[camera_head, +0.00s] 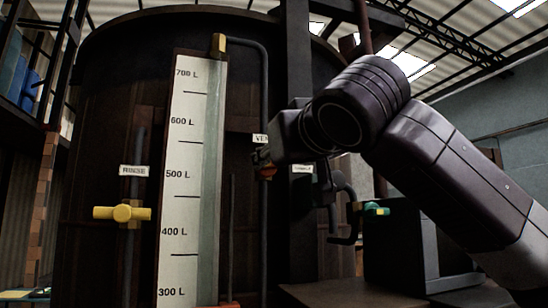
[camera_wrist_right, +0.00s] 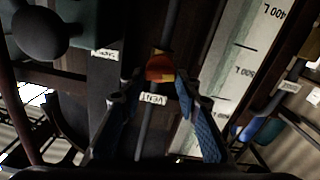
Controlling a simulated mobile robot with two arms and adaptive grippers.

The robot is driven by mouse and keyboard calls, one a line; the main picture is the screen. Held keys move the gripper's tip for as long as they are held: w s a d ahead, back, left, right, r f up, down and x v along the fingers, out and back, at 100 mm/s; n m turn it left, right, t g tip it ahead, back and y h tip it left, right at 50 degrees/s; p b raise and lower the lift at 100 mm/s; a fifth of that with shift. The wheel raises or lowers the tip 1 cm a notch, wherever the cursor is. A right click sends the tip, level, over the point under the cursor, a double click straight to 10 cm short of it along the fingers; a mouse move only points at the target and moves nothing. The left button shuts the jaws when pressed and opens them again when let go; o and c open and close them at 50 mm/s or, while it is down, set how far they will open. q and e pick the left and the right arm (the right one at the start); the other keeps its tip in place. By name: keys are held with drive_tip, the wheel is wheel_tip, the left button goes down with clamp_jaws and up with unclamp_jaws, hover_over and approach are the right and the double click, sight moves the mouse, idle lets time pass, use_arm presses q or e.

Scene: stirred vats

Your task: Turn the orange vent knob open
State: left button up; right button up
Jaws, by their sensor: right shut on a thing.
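The orange vent knob (camera_wrist_right: 160,68) sits on a thin vertical pipe, with the VENT label (camera_wrist_right: 153,98) beside it. In the head view the knob (camera_head: 267,172) shows as a small orange-red patch just below my right gripper (camera_head: 264,158), mostly hidden behind it. In the right wrist view my right gripper (camera_wrist_right: 162,77) has its two blue-padded fingers on either side of the knob and is shut on it. The knob's exact turn angle is hard to tell. My left gripper is in neither view.
A large dark vat (camera_head: 110,85) fills the back, with a white litre scale (camera_head: 187,150) left of the vent pipe. A yellow knob (camera_head: 122,213) under the RINSE label is at the left. A green knob (camera_head: 375,209) is on the right, below my right arm.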

drive_tip(key=shift+a+f+n+p, duration=0.15)
drive_tip(key=shift+n+p, duration=1.25)
drive_tip(key=shift+n, duration=2.55)
drive_tip(key=shift+a+f+n+p, duration=0.1)
drive_tip(key=shift+n+p, duration=1.3)
drive_tip(key=shift+n, duration=2.55)
drive_tip(key=o, duration=1.2)
drive_tip(key=shift+s, duration=0.1)
drive_tip(key=shift+c, duration=0.2)
drive_tip(key=shift+s, duration=0.1)
drive_tip(key=v, duration=1.1)
drive_tip(key=shift+s, duration=0.35)
drive_tip(key=shift+d, duration=0.15)
